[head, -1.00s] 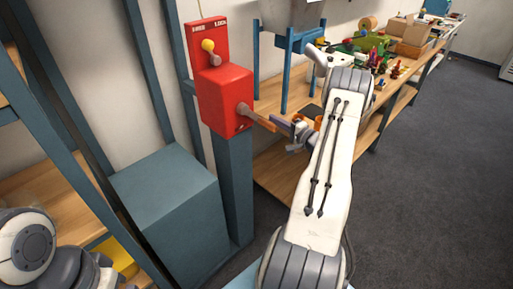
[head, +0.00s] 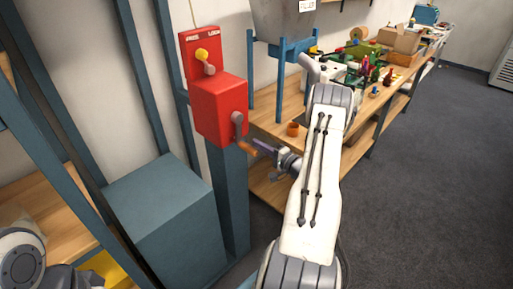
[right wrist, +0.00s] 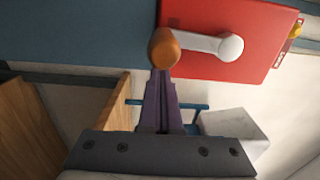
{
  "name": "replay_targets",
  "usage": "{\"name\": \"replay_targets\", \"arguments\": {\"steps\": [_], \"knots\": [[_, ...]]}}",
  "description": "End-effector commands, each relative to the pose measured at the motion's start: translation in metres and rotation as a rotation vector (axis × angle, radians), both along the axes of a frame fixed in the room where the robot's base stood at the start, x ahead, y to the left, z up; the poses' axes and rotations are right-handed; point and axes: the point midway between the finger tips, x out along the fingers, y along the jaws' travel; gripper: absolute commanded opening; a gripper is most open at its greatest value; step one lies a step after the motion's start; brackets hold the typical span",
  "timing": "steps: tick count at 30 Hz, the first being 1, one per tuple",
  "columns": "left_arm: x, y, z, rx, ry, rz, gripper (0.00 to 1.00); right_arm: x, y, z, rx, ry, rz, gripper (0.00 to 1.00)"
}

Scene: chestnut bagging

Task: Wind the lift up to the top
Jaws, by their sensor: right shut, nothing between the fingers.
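The red winch box (head: 220,106) sits on a blue-grey post. Its grey crank arm (head: 238,126) points downward and ends in an orange grip (head: 247,150). A lock lever with a yellow knob (head: 202,55) is on the red panel above. My right gripper (head: 264,148), with purple fingers, is shut and empty, close to the grip's right. In the right wrist view, the shut fingers (right wrist: 160,90) point at the end of the orange grip (right wrist: 164,48); I cannot tell whether they touch. My left gripper is out of view. I cannot make out the lift carriage.
A blue-grey block (head: 165,215) stands left of the post. A wooden bench (head: 268,120) behind carries a hopper on a blue stand (head: 278,85), an orange cup (head: 292,129) and several small items. Shelving uprights stand at left. The floor at right (head: 430,180) is clear.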

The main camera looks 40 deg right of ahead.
Motion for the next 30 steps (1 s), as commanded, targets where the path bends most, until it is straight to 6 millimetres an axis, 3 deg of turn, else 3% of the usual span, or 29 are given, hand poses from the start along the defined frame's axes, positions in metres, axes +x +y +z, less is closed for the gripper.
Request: {"name": "replay_targets", "arguments": {"steps": [30], "knots": [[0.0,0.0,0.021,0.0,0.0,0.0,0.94,-0.115,-0.01,0.001,0.0,-0.001,-0.004,0.0]]}}
